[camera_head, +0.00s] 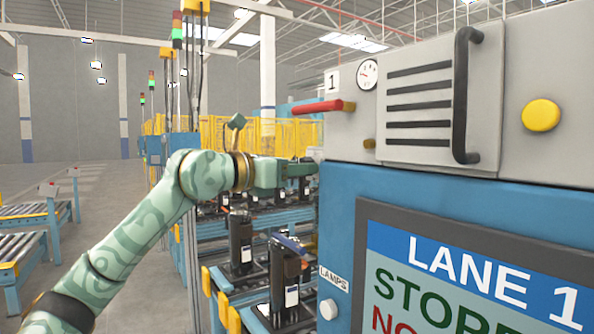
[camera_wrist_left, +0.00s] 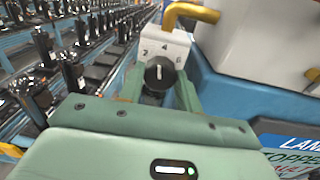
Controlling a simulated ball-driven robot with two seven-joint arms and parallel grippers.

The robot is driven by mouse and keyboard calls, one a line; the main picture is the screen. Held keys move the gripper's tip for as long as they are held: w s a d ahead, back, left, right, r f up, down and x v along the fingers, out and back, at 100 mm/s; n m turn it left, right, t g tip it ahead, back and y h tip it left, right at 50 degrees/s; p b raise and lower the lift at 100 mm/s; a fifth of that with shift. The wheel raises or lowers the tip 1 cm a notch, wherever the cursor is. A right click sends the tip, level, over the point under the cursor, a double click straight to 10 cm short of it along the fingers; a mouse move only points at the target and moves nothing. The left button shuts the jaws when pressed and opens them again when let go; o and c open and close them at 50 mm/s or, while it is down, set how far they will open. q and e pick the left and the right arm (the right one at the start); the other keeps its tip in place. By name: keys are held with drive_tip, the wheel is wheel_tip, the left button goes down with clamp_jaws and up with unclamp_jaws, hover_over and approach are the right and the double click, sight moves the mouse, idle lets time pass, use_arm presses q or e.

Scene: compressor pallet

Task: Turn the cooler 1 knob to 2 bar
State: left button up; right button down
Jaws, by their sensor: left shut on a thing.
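The cooler 1 knob (camera_wrist_left: 159,75) is a dark round knob with a white pointer mark. It sits in front of a white plate (camera_wrist_left: 166,45) printed with 2, 4 and 6, and the mark points roughly upward, near the 4. My left gripper (camera_head: 301,168) reaches the left side of the grey unit marked 1 (camera_head: 430,95). In the left wrist view its two fingers are shut on the knob from both sides. In the head view the knob is hidden. A round gauge (camera_head: 368,74) is on the unit's front; its reading is too small to tell. My right gripper is not in view.
A red lever (camera_head: 322,107) sticks out just above my left gripper. A black handle (camera_head: 462,95) and yellow button (camera_head: 541,115) are on the unit. Below is a blue cabinet with a LANE 1 screen (camera_head: 480,275). Racks of black compressors (camera_head: 240,240) stand below the arm.

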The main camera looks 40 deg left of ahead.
use_arm(q)
drive_tip(key=shift+n+b, duration=0.75)
drive_tip(key=shift+n, duration=3.75)
drive_tip(key=shift+r, duration=0.1)
drive_tip(key=o, duration=1)
drive_tip(key=shift+a, duration=0.1)
